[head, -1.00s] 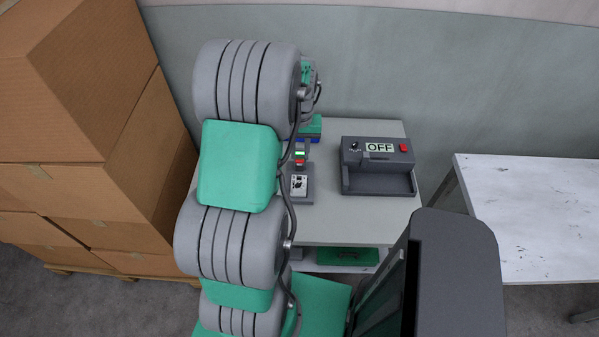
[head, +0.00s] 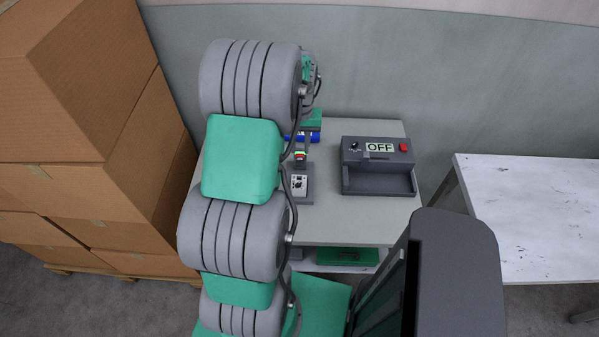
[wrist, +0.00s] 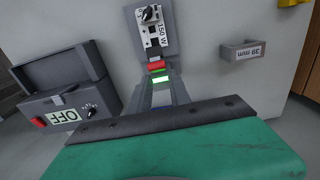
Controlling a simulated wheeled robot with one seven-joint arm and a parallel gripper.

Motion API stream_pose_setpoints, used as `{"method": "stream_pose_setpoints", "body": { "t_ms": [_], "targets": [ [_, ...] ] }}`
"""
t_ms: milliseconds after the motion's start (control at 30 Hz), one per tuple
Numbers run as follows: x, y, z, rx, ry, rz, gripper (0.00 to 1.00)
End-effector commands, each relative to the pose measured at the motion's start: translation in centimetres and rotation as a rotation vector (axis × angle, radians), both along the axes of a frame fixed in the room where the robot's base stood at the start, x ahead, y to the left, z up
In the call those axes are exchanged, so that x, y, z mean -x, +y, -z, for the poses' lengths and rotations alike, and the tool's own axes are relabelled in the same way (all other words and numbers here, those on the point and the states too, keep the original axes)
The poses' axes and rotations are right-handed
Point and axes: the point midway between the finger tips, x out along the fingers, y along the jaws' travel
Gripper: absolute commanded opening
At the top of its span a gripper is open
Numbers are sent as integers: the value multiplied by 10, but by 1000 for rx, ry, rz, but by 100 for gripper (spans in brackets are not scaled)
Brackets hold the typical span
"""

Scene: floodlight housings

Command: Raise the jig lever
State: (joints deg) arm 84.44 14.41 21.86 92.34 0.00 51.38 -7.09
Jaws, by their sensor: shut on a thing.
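The jig (head: 299,186) stands on the small table, left of the OFF box. It also shows in the wrist view (wrist: 155,38), with a 150 W label, a red part and a bright green-white patch. The jig lever (head: 300,138) has a blue grip behind the jig's body; a little blue shows in the wrist view (wrist: 161,101). My gripper (head: 312,121) is at the lever's blue grip and shut on it. In the wrist view my green and dark gripper (wrist: 160,119) fills the bottom and hides the fingertips and most of the lever.
A grey box (head: 376,165) with an OFF display and red button stands right of the jig. A 39 mm holder (wrist: 242,51) shows in the wrist view. Stacked cartons (head: 90,150) rise at the left. A white table (head: 530,215) stands at the right, clear.

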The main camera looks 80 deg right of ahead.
Motion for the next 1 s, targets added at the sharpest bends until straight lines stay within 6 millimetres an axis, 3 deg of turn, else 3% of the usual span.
{"method": "stream_pose_setpoints", "body": {
  "t_ms": [167,233,1000],
  "targets": [
    [-2,-8,2,3,-1,-1,11],
    [-2,-10,2,2,0,-1,0],
    [-4,-19,4,0,0,0,0]
  ]
}}
